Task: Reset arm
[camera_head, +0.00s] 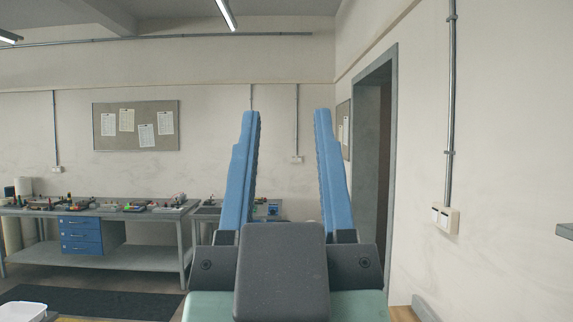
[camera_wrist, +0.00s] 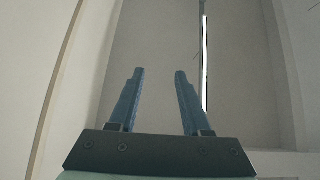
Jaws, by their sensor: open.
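My gripper (camera_head: 287,118) is raised in the middle of the head view, with its two blue fingers pointing up and spread wide apart. Nothing is between the fingers. In the wrist view my gripper (camera_wrist: 159,73) also shows open and empty, against a bare pale wall and ceiling area. No insole or carousel can be made out in either view.
A workbench (camera_head: 90,212) with small items and blue drawers (camera_head: 81,235) stands at the back left. A doorway (camera_head: 372,170) is right of my gripper. A white container (camera_head: 22,311) is at the lower left. A dark mat (camera_head: 95,303) lies on the floor.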

